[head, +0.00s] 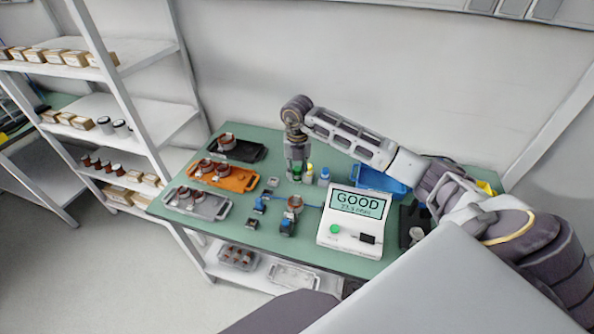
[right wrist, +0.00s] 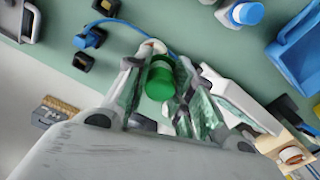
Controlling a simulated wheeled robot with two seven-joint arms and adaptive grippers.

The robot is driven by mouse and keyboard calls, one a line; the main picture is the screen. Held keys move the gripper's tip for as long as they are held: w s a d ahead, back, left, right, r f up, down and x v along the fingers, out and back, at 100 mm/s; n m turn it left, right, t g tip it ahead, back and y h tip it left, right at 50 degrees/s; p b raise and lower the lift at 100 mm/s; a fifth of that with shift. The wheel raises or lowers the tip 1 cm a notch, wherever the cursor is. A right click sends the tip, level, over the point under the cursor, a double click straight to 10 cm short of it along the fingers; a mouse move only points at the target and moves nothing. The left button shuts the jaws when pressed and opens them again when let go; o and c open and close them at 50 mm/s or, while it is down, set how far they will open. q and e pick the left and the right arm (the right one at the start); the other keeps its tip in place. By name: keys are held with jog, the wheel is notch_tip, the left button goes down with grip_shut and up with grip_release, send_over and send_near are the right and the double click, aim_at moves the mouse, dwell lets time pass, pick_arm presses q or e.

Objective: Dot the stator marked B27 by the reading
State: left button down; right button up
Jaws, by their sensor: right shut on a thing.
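My right gripper (head: 297,163) is shut on a green dot marker (head: 297,173), whose green top shows between the fingers in the right wrist view (right wrist: 160,78). I cannot tell whether the marker is clear of the table. A yellow-topped marker (head: 309,172) and a blue-topped marker (head: 324,177) stand just right of it. A copper-brown stator (head: 295,203) sits between the blue test clips (head: 260,204), in front of the gripper. The white tester (head: 352,222) reads GOOD, with a small blurred value below. No B27 marking is legible. My left gripper is out of view.
On the left of the green table (head: 255,230) lie a black tray (head: 247,152), an orange tray (head: 235,181) and a grey tray (head: 208,211), holding stators. A blue bin (head: 372,180) stands behind the tester. White shelves (head: 130,105) stand at the left.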

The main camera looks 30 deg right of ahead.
aim_at(297, 183)
jog(key=shift+f, duration=0.15)
jog(key=shift+f+b, duration=1.45)
jog(key=shift+f, duration=0.8)
jog(key=shift+f+b, duration=0.4)
jog(key=shift+f, duration=0.25)
dwell(1.1)
jog(key=shift+r, duration=0.1)
jog(key=shift+r+p, duration=1.85)
jog(key=shift+r, duration=1.1)
jog(key=shift+f, duration=0.1)
